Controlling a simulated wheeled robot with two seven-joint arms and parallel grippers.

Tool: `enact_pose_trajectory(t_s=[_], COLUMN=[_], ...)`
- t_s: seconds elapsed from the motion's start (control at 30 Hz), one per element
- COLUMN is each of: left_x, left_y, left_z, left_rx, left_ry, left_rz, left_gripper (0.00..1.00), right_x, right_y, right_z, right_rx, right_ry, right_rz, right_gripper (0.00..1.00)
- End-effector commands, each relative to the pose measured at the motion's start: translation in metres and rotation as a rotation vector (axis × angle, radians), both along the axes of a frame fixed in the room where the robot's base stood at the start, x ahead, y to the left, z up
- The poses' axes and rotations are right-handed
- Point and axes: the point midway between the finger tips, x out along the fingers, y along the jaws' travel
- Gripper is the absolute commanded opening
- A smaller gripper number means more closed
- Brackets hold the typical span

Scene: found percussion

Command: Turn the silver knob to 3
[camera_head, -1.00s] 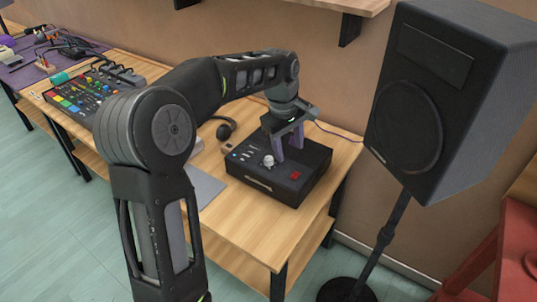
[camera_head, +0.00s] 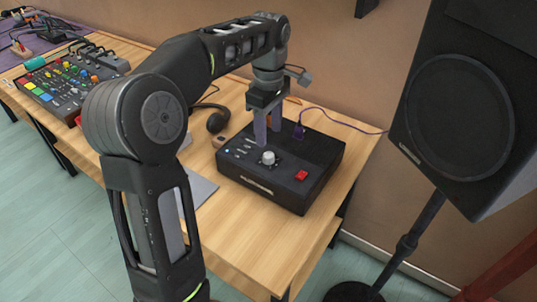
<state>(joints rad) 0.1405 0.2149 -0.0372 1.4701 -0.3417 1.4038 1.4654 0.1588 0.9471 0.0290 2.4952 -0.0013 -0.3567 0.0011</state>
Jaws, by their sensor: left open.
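The silver knob (camera_head: 268,158) stands on the top of a black box (camera_head: 310,153), left of a red switch (camera_head: 301,175). Its pointer and any numbers around it are too small to read. My left gripper (camera_head: 268,142) points down over the box, with its two purple-grey fingers apart. The fingertips appear just behind and above the knob, and nothing shows between them. I cannot tell whether a finger touches the box. My right gripper is not in view.
A purple cable (camera_head: 345,119) plugs into the back of the box. A black speaker (camera_head: 470,100) on a stand is at the right. A mixer (camera_head: 66,82) with coloured pads lies at the left. Headphones (camera_head: 215,122) lie beside the box on the wooden table (camera_head: 243,225).

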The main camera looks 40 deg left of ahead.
Motion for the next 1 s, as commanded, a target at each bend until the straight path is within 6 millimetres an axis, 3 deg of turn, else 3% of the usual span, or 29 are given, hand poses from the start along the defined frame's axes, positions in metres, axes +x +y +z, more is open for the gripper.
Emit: enact_pose_trajectory(t_s=[0.47, 1.0], left_x=[0.0, 0.0], left_y=[0.0, 0.0], left_z=[-0.007, -0.076], left_rx=[0.0, -0.001], left_ry=[0.0, 0.001], left_rz=[-0.001, 0.0], left_gripper=[0.5, 0.5], right_x=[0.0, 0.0], right_y=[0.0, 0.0], right_z=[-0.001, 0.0], right_rx=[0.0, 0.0], right_ry=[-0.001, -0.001], right_rz=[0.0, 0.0], right_gripper=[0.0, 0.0])
